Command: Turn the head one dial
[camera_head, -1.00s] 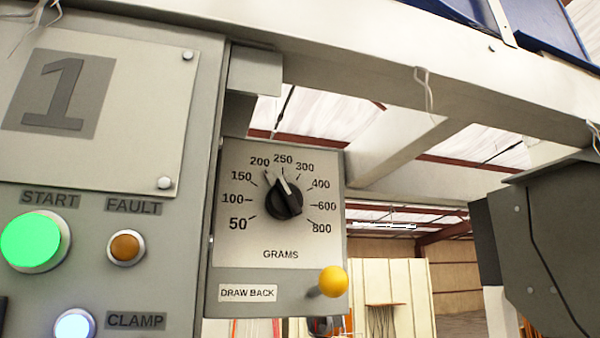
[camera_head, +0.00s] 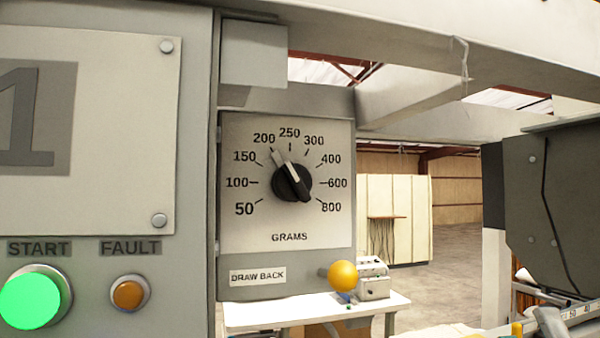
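The dial (camera_head: 292,182) is a round black knob on a pale square scale plate (camera_head: 240,225) marked 50 to 800 and GRAMS. Its white line slants up and left, toward the part of the scale between 200 and 250, nearer 200. The dial sits right of a grey panel with a plate bearing a large "1" (camera_head: 28,115), which is cut off by the left edge. Neither of my grippers shows, and nothing touches the dial.
A yellow ball knob (camera_head: 343,275) sticks out below the dial by the DRAW BACK label (camera_head: 258,276). A lit green START button (camera_head: 32,300) and an orange FAULT button (camera_head: 128,294) are at lower left. A white table (camera_head: 300,310) stands behind. A dark housing (camera_head: 560,200) is at right.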

